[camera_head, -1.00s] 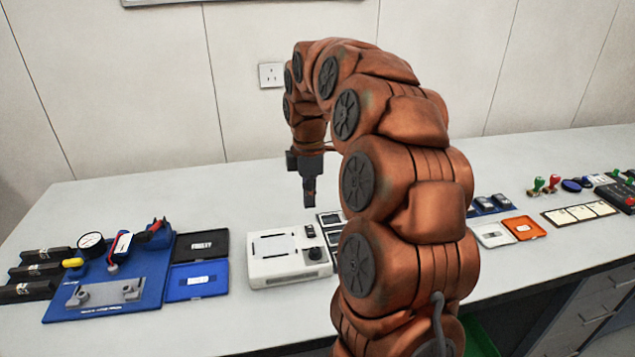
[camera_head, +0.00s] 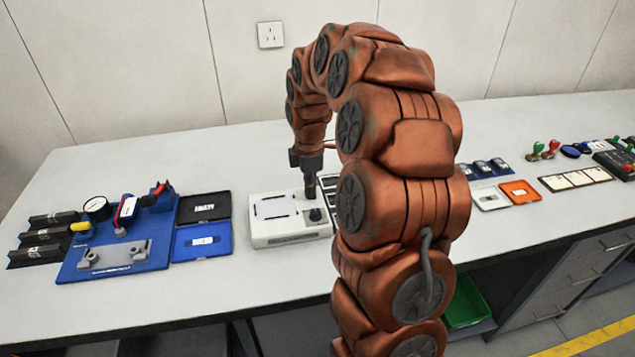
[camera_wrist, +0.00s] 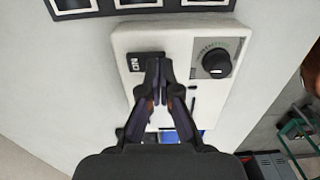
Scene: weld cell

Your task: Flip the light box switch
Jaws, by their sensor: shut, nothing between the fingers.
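The light box (camera_head: 280,229) is a white box on the bench, left of my arm in the head view. In the wrist view the light box (camera_wrist: 125,42) shows a black switch plate (camera_wrist: 143,62) marked "ON" and a round black knob (camera_wrist: 217,64) beside a dial scale. My gripper (camera_head: 310,192) points down over the box's right side. In the wrist view my gripper (camera_wrist: 160,66) is shut and empty, its tips over the switch plate. The fingers hide part of the switch, and I cannot tell whether they touch it.
A blue fixture board (camera_head: 115,245) with a gauge and clamps lies at the left. An open black and blue case (camera_head: 202,240) lies between it and the box. Dark framed pieces (camera_wrist: 140,4) lie close beside the box. Bare bench lies in front.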

